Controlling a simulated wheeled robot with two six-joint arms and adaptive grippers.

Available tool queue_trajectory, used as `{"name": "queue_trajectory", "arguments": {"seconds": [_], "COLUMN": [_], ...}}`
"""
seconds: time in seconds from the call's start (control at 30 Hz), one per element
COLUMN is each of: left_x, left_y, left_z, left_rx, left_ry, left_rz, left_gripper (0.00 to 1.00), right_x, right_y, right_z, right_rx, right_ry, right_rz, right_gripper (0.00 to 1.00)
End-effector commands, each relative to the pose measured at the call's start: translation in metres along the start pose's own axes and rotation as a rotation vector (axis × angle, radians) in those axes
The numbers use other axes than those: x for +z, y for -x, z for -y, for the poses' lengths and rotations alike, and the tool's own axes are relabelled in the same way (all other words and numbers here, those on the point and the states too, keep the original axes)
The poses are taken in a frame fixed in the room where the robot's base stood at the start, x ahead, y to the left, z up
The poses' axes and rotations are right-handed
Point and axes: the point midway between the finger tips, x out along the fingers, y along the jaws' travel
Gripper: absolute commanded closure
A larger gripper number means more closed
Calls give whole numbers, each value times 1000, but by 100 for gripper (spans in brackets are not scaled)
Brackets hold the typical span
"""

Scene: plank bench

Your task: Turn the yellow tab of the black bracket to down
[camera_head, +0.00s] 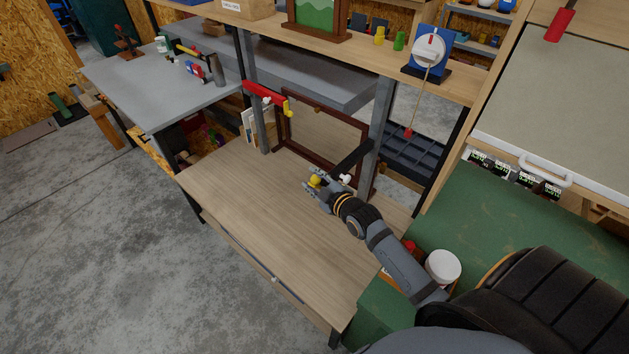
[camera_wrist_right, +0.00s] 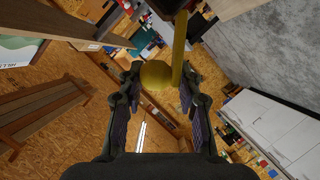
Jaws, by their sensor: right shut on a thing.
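The black bracket (camera_head: 352,159) is a dark bar that sticks out from the grey post above the wooden bench, with a small white piece near its front end. Its yellow tab (camera_head: 315,180) shows at that end, partly covered by my gripper. In the right wrist view the yellow tab (camera_wrist_right: 157,75) has a round end and a straight stem rising from it. My right gripper (camera_head: 316,185) is shut on the tab; in the wrist view its fingers (camera_wrist_right: 160,88) stand on either side of the round end. I cannot tell the tab's exact direction. My left gripper is not in view.
A red bracket (camera_head: 258,92) with its own yellow tab (camera_head: 288,107) is on the left post. A blue dial box (camera_head: 430,48) with a hanging cord is above.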

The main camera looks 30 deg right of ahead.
Motion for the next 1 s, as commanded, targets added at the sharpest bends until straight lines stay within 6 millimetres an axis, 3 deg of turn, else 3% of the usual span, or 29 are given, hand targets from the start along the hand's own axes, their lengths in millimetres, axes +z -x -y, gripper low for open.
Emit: {"name": "queue_trajectory", "arguments": {"seconds": [0.4, 0.43, 0.53, 0.87, 1.0], "left_x": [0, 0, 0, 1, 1], "left_y": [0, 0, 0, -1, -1], "left_z": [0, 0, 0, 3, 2], "left_rx": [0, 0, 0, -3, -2], "left_ry": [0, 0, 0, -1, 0], "left_rz": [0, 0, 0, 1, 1], "left_gripper": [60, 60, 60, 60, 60], "right_x": [-5, -5, -4, -1, 0], "right_y": [0, 0, 0, 2, 21], "right_z": [-4, -4, -4, -1, 0], "right_rx": [14, 14, 12, 6, 3], "right_ry": [14, 14, 13, 11, 13], "right_rz": [-10, -10, -8, -2, -2], "right_gripper": [100, 64, 51, 50, 50]}}
